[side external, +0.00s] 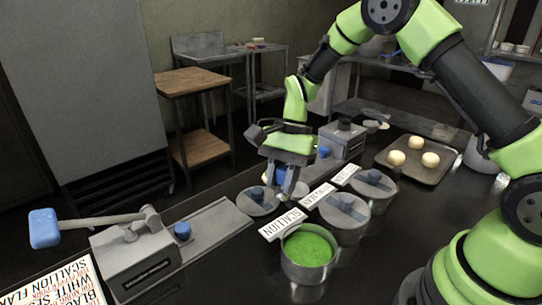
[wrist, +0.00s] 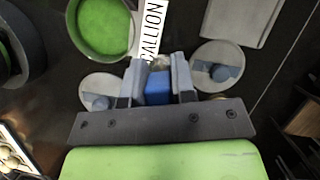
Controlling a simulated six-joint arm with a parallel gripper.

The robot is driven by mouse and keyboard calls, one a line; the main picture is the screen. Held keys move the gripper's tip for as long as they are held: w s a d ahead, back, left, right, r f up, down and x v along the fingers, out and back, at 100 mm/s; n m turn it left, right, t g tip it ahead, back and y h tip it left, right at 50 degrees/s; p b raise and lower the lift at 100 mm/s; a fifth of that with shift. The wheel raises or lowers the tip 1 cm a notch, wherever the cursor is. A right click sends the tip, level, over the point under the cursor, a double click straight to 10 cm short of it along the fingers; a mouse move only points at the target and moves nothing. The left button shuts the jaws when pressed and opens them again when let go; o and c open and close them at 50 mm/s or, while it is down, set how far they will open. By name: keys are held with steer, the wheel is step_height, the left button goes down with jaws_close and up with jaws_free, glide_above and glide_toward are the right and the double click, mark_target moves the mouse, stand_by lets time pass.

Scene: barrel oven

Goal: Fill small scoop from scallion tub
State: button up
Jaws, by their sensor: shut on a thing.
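The scallion tub (side external: 307,252) is a round metal tub, open and filled with bright green scallion. It also shows at the upper left of the wrist view (wrist: 103,24). A white label reading SCALLION (side external: 283,224) lies beside it. My gripper (side external: 288,187) is above the counter, behind and left of the tub, apart from it. In the wrist view my gripper (wrist: 158,80) is shut on a blue block, seemingly the handle of the small scoop (wrist: 158,88). A pale bit past the fingertips may be its bowl; it is mostly hidden.
Two lidded tubs (side external: 345,212) (side external: 373,188) stand to the right of the scallion tub. A loose round lid (side external: 255,205) lies left of my gripper. A grey press with a blue-ended lever (side external: 140,255) stands at the left. A tray (side external: 418,165) holds dough balls.

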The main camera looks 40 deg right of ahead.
steer(key=s+a+r+n+g+h, duration=0.1)
steer(key=s+a+n+g+h, duration=0.15)
steer(key=s+n, duration=0.65)
steer(key=shift+m+y, duration=0.35)
steer(key=shift+m, duration=0.25)
steer(key=shift+s+f, duration=0.2)
steer(key=shift+f, duration=1.2)
steer(key=shift+s+f, duration=0.2)
steer(key=shift+f, duration=1.15)
steer(key=shift+f, duration=0.6)
steer(key=shift+r, duration=0.1)
step_height(320, 180, up, 7)
